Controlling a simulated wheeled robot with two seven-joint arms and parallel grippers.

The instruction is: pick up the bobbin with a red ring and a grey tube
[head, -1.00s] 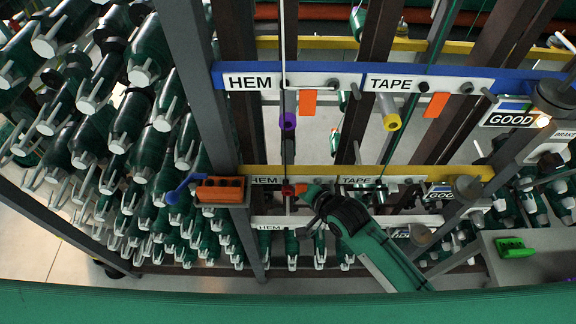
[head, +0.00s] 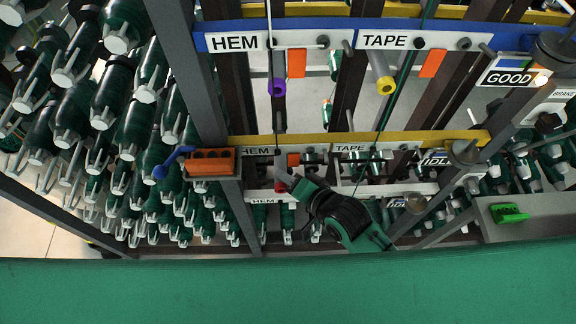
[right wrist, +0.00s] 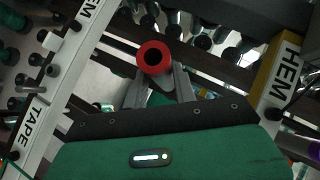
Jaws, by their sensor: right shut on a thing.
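The bobbin with a red ring (right wrist: 155,57) sits between the fingers of my right gripper (right wrist: 157,85) in the right wrist view. Its red ring faces that camera around a dark hole; the tube behind it is mostly hidden. In the head view the red ring (head: 281,186) is small, at the fingertips of my right gripper (head: 287,182), just below the yellow-backed rail and in front of the lower HEM label. My right gripper is shut on this bobbin. My left gripper is not in view.
A purple-ended bobbin (head: 277,87) and a yellow-ended bobbin (head: 384,86) hang on the blue-backed rail (head: 340,41). Many green spools fill the left. A grey box (head: 530,217) with a green piece stands right.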

